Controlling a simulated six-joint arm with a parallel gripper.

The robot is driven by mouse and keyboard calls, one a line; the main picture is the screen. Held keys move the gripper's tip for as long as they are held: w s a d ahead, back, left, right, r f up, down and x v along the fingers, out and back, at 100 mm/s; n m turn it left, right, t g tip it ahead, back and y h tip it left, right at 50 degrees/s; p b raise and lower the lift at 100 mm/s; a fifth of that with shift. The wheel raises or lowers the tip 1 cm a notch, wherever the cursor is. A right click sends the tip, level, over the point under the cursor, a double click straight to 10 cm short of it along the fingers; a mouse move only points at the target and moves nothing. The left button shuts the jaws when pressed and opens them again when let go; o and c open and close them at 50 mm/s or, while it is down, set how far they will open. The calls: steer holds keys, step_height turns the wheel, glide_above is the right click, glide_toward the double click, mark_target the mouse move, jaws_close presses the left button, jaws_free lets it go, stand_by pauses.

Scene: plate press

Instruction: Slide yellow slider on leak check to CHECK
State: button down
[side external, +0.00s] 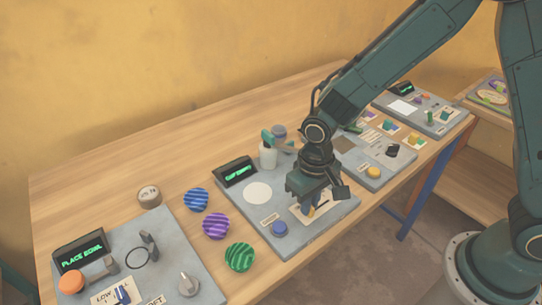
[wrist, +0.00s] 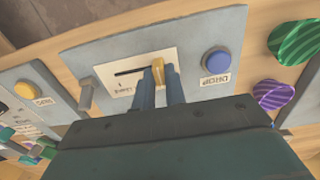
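The yellow slider (wrist: 158,72) stands in a dark slot on a pale label plate (wrist: 126,66) of a grey panel. In the wrist view it is near the right end of the slot, and the bare slot runs to its left. My gripper (wrist: 160,84) has one finger on each side of the slider, with no clear gap between, so it looks shut on it. In the side view my gripper (side external: 309,207) is low over the panel (side external: 290,243), and the slider (side external: 311,212) is mostly hidden. The plate's lettering is too small to read.
A blue button (side external: 279,228) sits on the same panel, beside a white disc (side external: 257,193) and a display (side external: 235,172). Another panel with a yellow button (side external: 374,172) stands right.

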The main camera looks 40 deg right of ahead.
steer(key=shift+d, duration=0.1)
steer(key=shift+d, duration=1.65)
steer(key=c, duration=1.4)
jaws_free()
steer(key=shift+c, duration=0.2)
steer(key=shift+r, duration=0.1)
